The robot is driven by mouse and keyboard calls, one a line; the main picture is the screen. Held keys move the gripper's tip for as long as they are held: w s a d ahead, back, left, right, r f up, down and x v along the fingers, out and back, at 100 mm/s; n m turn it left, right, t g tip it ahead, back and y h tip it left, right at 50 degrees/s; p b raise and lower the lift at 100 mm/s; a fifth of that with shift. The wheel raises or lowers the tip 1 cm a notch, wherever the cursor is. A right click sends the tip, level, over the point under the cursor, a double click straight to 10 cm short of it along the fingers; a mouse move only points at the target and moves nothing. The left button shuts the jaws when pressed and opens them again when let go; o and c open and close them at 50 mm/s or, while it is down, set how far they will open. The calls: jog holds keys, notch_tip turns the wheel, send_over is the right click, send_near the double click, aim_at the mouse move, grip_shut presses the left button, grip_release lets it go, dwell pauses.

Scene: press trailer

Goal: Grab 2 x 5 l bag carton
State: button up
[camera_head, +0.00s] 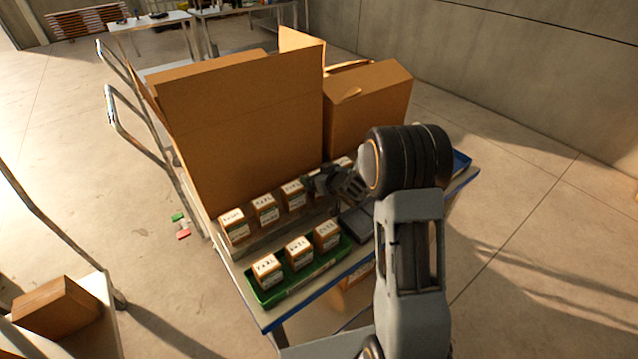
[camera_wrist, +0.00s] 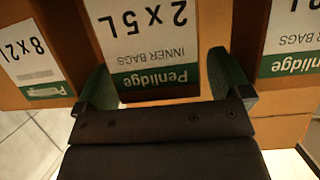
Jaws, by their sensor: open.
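The 2 x 5 L carton (camera_wrist: 140,35) is brown with a white and green Penlidge inner bags label, which appears upside down in the wrist view. My gripper (camera_wrist: 160,68) is open, with one finger on either side of this carton's label face. I cannot tell whether the fingers touch it. In the head view my gripper (camera_head: 322,183) is over the back row of small cartons, at its right end. It hides part of that row, and the lettering there is too small to tell which carton is the 2 x 5 L one.
An 8 x 2 L carton (camera_wrist: 32,65) is close on the left, and another Penlidge carton (camera_wrist: 290,50) on the right. A green tray (camera_head: 305,284) holds three cartons in front. A large open cardboard box (camera_head: 245,125) stands behind the row, with another box (camera_head: 370,108) to its right.

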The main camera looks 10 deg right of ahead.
jog(key=c, duration=1.1)
